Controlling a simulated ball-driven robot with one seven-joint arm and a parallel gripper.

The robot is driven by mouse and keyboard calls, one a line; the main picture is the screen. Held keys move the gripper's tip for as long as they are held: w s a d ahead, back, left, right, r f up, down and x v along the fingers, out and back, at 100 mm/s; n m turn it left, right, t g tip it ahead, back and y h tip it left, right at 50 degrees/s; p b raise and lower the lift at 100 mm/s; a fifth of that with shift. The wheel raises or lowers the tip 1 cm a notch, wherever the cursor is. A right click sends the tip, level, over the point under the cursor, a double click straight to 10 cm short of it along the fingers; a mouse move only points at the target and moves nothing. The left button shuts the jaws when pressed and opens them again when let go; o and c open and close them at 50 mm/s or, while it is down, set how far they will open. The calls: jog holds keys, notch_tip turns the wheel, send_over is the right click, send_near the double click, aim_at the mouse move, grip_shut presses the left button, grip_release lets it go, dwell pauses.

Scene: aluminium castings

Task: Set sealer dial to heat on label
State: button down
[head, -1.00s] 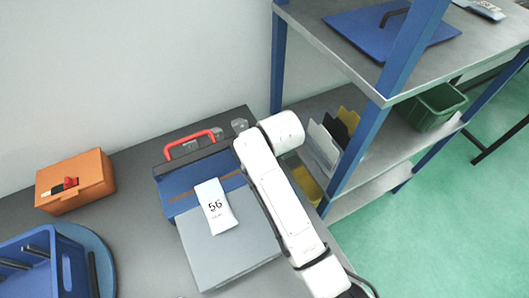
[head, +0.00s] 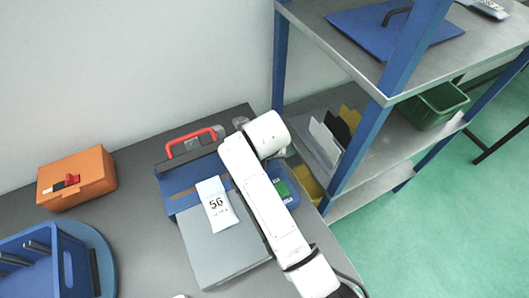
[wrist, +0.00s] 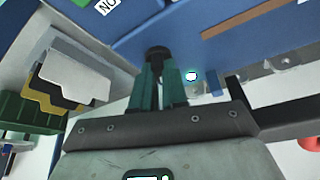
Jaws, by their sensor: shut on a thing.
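The blue sealer (head: 187,175) with a red handle (head: 192,140) stands on the grey bench. A white label (head: 217,205) reading "56" lies across its front edge and grey plate. In the wrist view, the sealer's blue body (wrist: 210,30) carries a black dial (wrist: 157,53). My gripper (wrist: 160,73) has its green fingers closed on this dial. A small bright lamp (wrist: 192,76) sits beside the fingers. The dial's pointer and markings cannot be made out. In the head view my arm hides the gripper and dial.
An orange box (head: 76,180) with a red switch stands left on the bench. A blue crate (head: 32,262) is at the lower left. A blue-framed shelf unit (head: 352,165) with a green bin (head: 432,108) stands close on the right. A blue container (head: 292,195) with a green patch lies beside my arm.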

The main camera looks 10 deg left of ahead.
jog(key=c, duration=1.2)
grip_release()
jog(key=shift+o, duration=0.2)
jog(key=b+v, duration=0.1)
jog(key=v, duration=0.9)
jog(key=shift+r, duration=0.4)
jog(key=shift+s, duration=0.15)
